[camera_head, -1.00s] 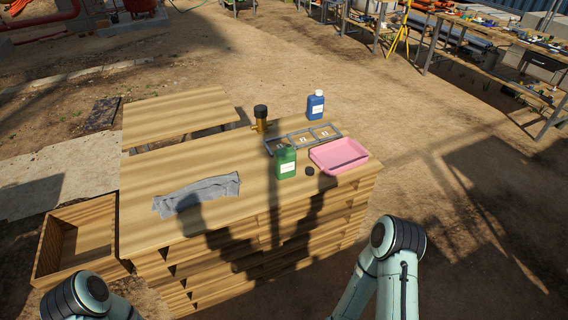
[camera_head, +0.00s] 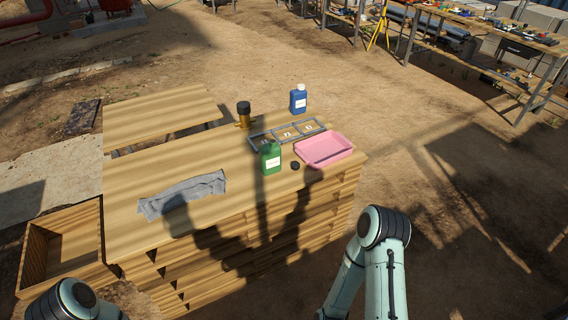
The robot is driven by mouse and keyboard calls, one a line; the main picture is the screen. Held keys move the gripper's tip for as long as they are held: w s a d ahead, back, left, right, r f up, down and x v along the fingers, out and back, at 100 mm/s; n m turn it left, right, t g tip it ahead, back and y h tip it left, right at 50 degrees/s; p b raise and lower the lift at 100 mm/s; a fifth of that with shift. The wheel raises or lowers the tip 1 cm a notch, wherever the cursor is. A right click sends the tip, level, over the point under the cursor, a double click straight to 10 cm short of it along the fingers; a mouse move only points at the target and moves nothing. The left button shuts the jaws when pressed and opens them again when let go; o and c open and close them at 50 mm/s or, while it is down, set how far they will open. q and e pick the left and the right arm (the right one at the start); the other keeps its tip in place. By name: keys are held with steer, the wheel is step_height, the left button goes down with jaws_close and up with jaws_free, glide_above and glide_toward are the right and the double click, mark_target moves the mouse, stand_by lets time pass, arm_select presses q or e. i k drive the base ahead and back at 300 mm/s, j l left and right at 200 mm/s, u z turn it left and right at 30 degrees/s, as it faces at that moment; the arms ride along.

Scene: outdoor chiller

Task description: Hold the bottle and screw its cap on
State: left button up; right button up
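A green bottle (camera_head: 270,158) with a pale label stands upright on the wooden table, and no cap shows on its top. A small black cap (camera_head: 295,166) lies on the table just right of it. A blue bottle (camera_head: 298,100) with a white cap stands upright farther back. Both of my arms reach in from the bottom edge, the left at the lower left and the right at the lower right, short of the table. Neither gripper is in view.
A pink tray (camera_head: 325,160) is at the table's right end. A grey frame with numbered compartments (camera_head: 261,138) lies behind the green bottle. A brass fitting with a black top (camera_head: 243,114) stands behind it. A grey cloth (camera_head: 180,193) lies at left front. A wooden crate (camera_head: 97,272) sits left of the table (camera_head: 130,222).

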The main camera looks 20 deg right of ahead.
mark_target(269, 154)
steer(key=l+u, duration=0.15)
steer(key=u, duration=0.25)
steer(key=l+u, duration=0.2)
steer(key=u, duration=0.25)
steer(key=l+u, duration=0.2)
steer(key=u, duration=0.2)
steer(key=l+u, duration=0.2)
steer(key=l, duration=0.15)
steer(key=k+l+u, duration=0.2)
steer(key=l, duration=0.15)
steer(key=l+u, duration=0.2)
steer(key=l, duration=0.15)
steer(key=k+l, duration=0.15)
steer(key=l, duration=0.2)
steer(key=k+l, duration=0.1)
steer(key=l, duration=0.25)
steer(key=k+l+u, duration=0.1)
steer(key=l, duration=0.3)
steer(key=k+l, duration=0.2)
steer(key=l, duration=0.15)
steer(key=k+l+u, duration=0.1)
steer(key=l, duration=0.25)
